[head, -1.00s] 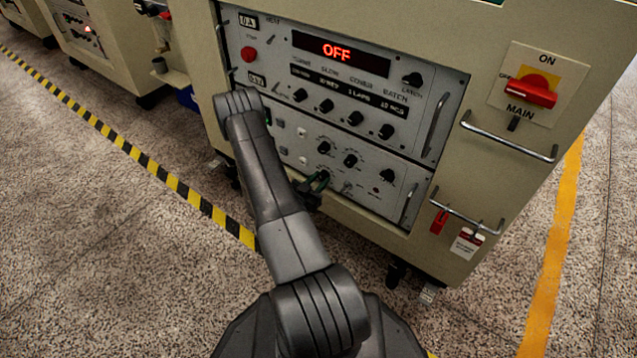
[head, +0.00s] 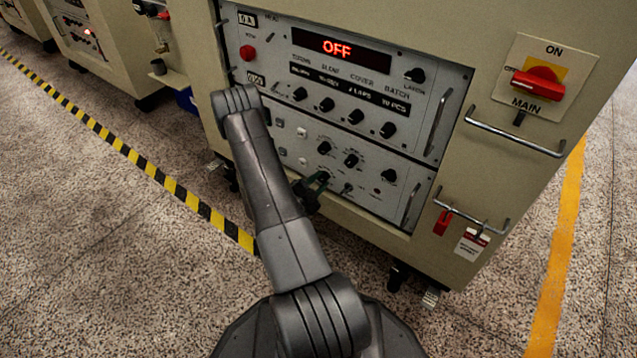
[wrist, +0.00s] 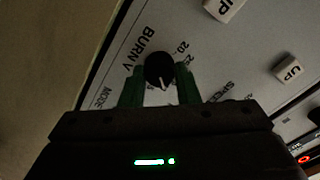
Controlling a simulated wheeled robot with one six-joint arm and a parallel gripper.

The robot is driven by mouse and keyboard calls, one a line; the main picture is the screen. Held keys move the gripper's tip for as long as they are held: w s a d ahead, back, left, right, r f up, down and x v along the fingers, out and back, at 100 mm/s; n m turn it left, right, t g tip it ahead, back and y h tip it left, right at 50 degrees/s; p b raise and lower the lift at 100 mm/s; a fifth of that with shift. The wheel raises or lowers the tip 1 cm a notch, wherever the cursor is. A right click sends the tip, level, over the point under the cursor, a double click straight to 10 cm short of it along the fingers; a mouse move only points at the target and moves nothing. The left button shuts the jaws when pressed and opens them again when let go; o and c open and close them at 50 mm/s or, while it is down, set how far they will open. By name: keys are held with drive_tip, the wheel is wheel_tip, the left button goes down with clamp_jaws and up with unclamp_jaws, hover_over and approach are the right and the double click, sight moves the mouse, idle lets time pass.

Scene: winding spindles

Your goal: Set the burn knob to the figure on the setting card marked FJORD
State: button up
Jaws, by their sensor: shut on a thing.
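The burn knob (wrist: 159,66) is round and black, beside the printed words "BURN V" in the wrist view. My gripper (wrist: 160,74) has one green finger on each side of it and is shut on it. The knob's white pointer line faces down in that picture, toward my gripper's body. Printed figures, among them 20 and 25, run along its right side. In the head view my gripper (head: 316,185) is at the lower panel's bottom left, and the knob is hard to make out there. I cannot read the word FJORD on any card.
A red display (head: 337,47) reads OFF above several black knobs. A red main switch (head: 538,84) is at the upper right. Metal handles stick out from the machine's front.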

drive_tip(key=shift+m, duration=0.6)
drive_tip(key=o, duration=1)
drive_tip(key=shift+c, duration=0.2)
drive_tip(key=p+v, duration=0.3)
drive_tip(key=v, duration=1)
drive_tip(key=shift+s+a+p, duration=0.25)
drive_tip(key=shift+s+p, duration=0.1)
drive_tip(key=b+x, duration=0.3)
drive_tip(key=x, duration=1.1)
drive_tip(key=shift+b, duration=0.4)
